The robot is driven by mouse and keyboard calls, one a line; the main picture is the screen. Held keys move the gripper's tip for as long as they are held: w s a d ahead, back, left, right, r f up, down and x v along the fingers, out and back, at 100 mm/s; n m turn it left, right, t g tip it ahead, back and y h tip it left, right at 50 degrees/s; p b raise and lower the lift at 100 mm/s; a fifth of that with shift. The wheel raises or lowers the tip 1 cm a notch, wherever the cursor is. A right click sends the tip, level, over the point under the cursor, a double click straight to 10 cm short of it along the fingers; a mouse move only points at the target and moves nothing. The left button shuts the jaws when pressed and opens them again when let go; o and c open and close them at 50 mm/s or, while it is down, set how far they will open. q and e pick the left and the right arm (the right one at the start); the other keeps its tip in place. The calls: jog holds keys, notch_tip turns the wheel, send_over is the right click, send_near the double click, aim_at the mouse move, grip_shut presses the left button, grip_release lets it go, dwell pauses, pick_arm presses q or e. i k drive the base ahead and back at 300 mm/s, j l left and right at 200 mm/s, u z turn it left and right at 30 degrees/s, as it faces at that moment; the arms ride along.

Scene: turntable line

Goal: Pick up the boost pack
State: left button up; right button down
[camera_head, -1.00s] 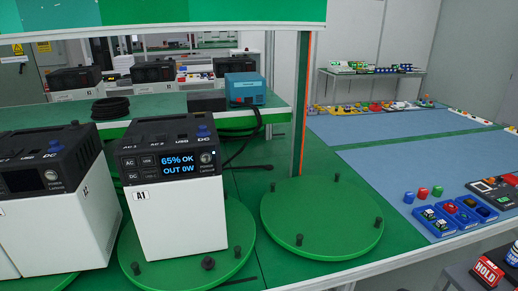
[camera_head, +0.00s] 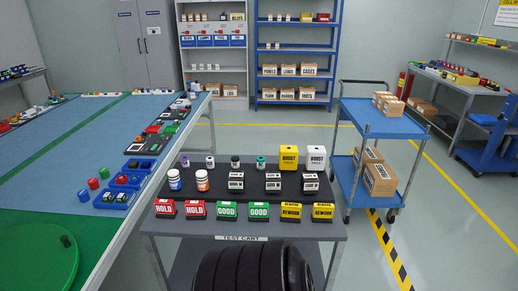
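A yellow box labelled BOOST (camera_head: 289,157), the boost pack, stands upright on the back right of the dark stepped top of the test cart (camera_head: 240,238). A white box (camera_head: 316,158) of similar size stands just right of it, its label too small to read surely. Neither of my grippers is in view, and nothing is touching the yellow box. A black ribbed shape, which may be part of my own arm, rises at the bottom middle in front of the cart.
Small bottles, black boxes and a front row of HOLD, GOOD and REWORK blocks (camera_head: 228,211) share the cart top. A blue trolley (camera_head: 386,122) with cartons stands to the right. The blue-topped bench (camera_head: 80,137) lies left. Open floor lies behind the cart.

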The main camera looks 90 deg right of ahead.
aim_at(288, 154)
jog(key=k+j+z, duration=0.15)
jog(key=z, duration=2.75)
jog(key=i+l, duration=0.15)
jog(key=l, duration=0.15)
jog(key=i+l+u, duration=0.15)
jog(key=i+l, duration=0.2)
jog(key=l, duration=0.2)
jog(key=u, duration=0.05)
